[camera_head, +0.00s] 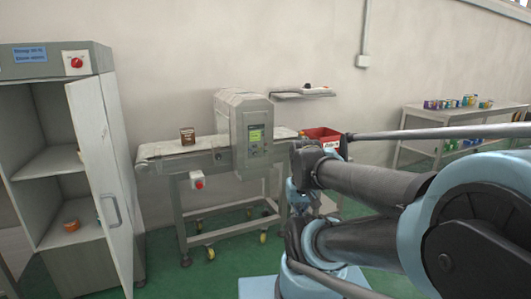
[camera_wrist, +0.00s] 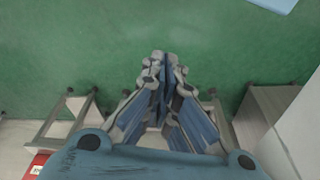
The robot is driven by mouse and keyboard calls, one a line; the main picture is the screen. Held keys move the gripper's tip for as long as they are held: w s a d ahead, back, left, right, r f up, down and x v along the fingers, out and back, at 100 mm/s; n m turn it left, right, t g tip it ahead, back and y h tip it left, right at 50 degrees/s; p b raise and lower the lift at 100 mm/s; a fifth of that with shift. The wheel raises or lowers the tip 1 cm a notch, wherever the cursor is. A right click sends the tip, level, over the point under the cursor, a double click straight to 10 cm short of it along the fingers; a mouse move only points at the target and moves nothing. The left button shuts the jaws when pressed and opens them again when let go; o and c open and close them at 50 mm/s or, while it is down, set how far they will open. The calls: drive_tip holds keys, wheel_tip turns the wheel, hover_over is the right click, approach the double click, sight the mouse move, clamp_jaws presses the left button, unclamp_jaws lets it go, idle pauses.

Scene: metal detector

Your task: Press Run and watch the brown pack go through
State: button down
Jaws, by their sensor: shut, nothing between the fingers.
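The brown pack (camera_head: 187,136) stands upright on the left part of the conveyor belt (camera_head: 160,150). The metal detector (camera_head: 243,130) straddles the belt to the right of the pack. Its front has a lit green screen (camera_head: 256,135) with small controls below it; their labels are too small to read. My gripper (camera_wrist: 164,62) is shut and empty in the wrist view, pointing toward the green floor. In the head view my arm covers the area right of the detector, and I cannot make out the fingertips. The pack is not in the wrist view.
A red bin (camera_head: 322,134) is at the belt's right end. A grey cabinet (camera_head: 90,70) with an open door (camera_head: 103,165) stands at left. A red stop button (camera_head: 197,180) is below the belt.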

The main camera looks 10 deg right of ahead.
sight(266, 151)
drive_tip(key=shift+w+a, duration=0.1)
drive_tip(key=shift+w, duration=0.15)
drive_tip(key=w+a+r+m+t+y, duration=0.1)
drive_tip(key=w+r+t, duration=0.15)
drive_tip(key=w, duration=0.95)
drive_tip(key=w+r+m+t, duration=0.1)
drive_tip(key=w+r, duration=0.3)
drive_tip(key=w, duration=0.8)
drive_tip(key=w+d+f+m+t, duration=0.1)
drive_tip(key=w+f, duration=0.2)
drive_tip(key=w, duration=1)
drive_tip(key=w+f+m+t, duration=0.2)
drive_tip(key=w+f, duration=0.2)
drive_tip(key=w, duration=0.9)
drive_tip(key=shift+d+f+y, duration=0.25)
drive_tip(key=shift+d+y, duration=0.15)
drive_tip(key=shift+w+a, duration=0.45)
drive_tip(key=shift+w, duration=0.9)
drive_tip(key=shift+w+a, duration=0.45)
drive_tip(key=shift+w, duration=0.95)
drive_tip(key=shift+w+a, duration=0.45)
drive_tip(key=shift+w, duration=0.9)
